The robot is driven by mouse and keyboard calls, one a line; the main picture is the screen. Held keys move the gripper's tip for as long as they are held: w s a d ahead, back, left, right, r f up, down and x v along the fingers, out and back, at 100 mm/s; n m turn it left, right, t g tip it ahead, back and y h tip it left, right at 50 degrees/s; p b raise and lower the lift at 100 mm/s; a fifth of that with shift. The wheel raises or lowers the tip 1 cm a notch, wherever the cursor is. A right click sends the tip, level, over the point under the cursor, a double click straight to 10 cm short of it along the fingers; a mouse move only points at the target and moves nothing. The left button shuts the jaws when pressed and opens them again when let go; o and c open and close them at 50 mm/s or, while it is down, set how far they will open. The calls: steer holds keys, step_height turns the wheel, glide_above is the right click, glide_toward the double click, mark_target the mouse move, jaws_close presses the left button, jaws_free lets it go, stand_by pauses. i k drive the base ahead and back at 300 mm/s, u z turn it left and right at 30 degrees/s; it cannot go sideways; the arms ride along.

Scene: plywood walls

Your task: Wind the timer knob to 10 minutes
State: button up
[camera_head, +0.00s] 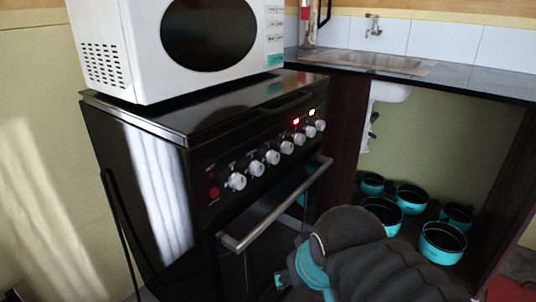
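The black stove (140,165) has a row of several silver knobs on its sloping front panel. The nearest knob is at the left end (236,181), and the farthest is at the right end (320,125). The labels are too small to read, so I cannot tell which knob is the timer. My arm comes in from the bottom right, dark grey with teal parts. My gripper (283,279) is at the bottom edge, mostly hidden or cut off, below and in front of the oven handle. It is apart from the knobs, and its fingers cannot be made out.
A silver oven handle (278,204) juts out below the knobs. Two lights glow on the panel, and a red button (214,192) sits at its left. A white microwave (105,60) stands on top. Teal pots (443,251) sit under the sink counter (500,82) at right.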

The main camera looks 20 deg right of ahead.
mark_target(319, 125)
steer(key=u, duration=0.05)
steer(key=k, duration=0.5)
steer(key=z, duration=2)
steer(key=i, duration=1.05)
steer(key=u, duration=2)
